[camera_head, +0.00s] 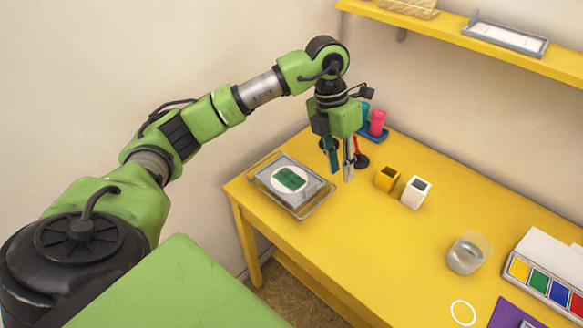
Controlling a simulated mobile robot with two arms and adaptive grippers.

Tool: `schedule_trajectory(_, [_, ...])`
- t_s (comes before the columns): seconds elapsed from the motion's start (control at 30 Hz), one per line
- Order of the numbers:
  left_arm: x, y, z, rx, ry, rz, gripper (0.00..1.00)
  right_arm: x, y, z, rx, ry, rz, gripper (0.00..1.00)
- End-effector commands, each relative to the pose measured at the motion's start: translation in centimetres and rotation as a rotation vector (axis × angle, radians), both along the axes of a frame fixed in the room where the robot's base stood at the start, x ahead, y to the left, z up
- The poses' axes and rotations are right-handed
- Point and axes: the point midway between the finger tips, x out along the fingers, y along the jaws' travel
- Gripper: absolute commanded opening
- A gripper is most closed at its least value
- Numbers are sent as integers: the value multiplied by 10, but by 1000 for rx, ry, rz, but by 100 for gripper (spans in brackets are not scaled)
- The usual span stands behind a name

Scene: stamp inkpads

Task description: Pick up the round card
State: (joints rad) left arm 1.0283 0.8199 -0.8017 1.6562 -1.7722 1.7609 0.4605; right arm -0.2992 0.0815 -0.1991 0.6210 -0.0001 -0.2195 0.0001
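A round white card (275,184) with a dark green rectangle on its face lies on a grey tray (319,203) at the left end of the yellow table. My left gripper (341,172) hangs pointing down above the table, to the right of the tray and apart from the card. Its two fingers are spread with a gap between them, and nothing shows between them. My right gripper is out of the picture.
Behind my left gripper stand a pink and a teal item (377,123). A clear cup (468,254), white ring (452,313) and colour inkpads (538,280) are farther right.

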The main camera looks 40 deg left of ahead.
Motion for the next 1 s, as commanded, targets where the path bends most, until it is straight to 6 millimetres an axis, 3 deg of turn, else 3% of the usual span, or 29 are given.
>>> schedule_trajectory(0.03, [0,25,7,74,14,32,24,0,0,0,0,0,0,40])
schedule_trajectory(0.1, [-2,50,13,147,35,67,24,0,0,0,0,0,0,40])
schedule_trajectory(0.23, [-6,72,15,214,59,100,24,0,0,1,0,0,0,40])
schedule_trajectory(0.6, [-8,73,-50,220,64,102,24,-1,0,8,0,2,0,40])
schedule_trajectory(1.0, [-13,68,-88,218,64,99,24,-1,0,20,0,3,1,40])
